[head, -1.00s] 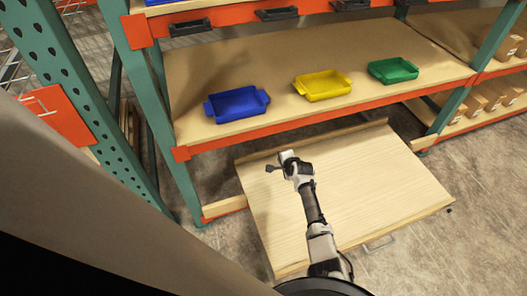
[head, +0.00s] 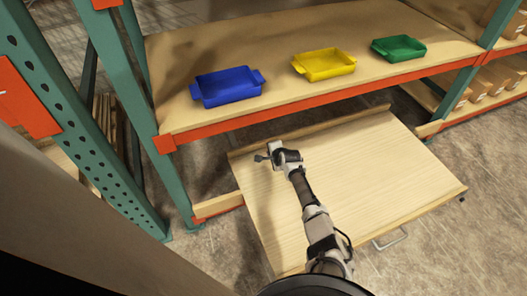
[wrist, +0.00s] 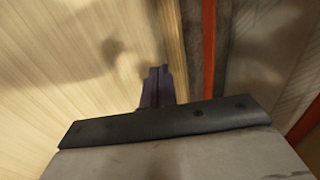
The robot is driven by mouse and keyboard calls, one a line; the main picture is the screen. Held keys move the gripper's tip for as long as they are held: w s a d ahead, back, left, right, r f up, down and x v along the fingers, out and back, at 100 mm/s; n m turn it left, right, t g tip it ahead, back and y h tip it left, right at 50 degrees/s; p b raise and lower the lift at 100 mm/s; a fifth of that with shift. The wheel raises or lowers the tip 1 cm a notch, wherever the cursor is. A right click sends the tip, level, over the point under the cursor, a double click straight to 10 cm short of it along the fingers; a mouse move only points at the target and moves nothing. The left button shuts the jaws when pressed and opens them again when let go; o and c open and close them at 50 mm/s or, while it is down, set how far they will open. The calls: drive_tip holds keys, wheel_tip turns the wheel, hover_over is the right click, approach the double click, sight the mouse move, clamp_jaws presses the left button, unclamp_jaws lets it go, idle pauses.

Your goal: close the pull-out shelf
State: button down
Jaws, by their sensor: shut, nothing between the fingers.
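The pull-out shelf (head: 400,165) is a light wooden board that sticks out from under the rack's lower level, toward me. A metal handle (head: 390,239) is on its front edge, to the right of my arm. My gripper (head: 259,158) is shut and empty above the left rear part of the board. In the wrist view, its dark fingers (wrist: 157,86) show in front of the pale board (wrist: 60,60). I cannot tell whether the fingers touch the board.
A fixed shelf (head: 290,110) with an orange front beam (head: 300,115) is behind the board and holds a blue bin (head: 227,88), a yellow bin (head: 324,64) and a green bin (head: 398,48). A green upright (head: 165,170) stands at left. Concrete floor (head: 455,235) is clear at right.

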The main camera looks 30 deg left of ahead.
sight(261, 144)
drive_tip(key=b+x, duration=0.5)
drive_tip(key=b, duration=0.1)
drive_tip(key=shift+f, duration=0.25)
drive_tip(key=shift+w+a+f+b, duration=0.1)
drive_tip(key=shift+w+a+b, duration=0.15)
drive_tip(key=shift+b, duration=0.5)
drive_tip(key=w+a+b, duration=0.1)
drive_tip(key=b, duration=0.1)
drive_tip(key=a+b, duration=0.1)
drive_tip(key=b, duration=0.1)
drive_tip(key=shift+w+a, duration=0.25)
drive_tip(key=shift+w, duration=0.15)
drive_tip(key=shift+w+a+r, duration=0.15)
drive_tip(key=shift+r, duration=0.15)
drive_tip(key=shift+a+r, duration=0.1)
drive_tip(key=shift+a, duration=0.05)
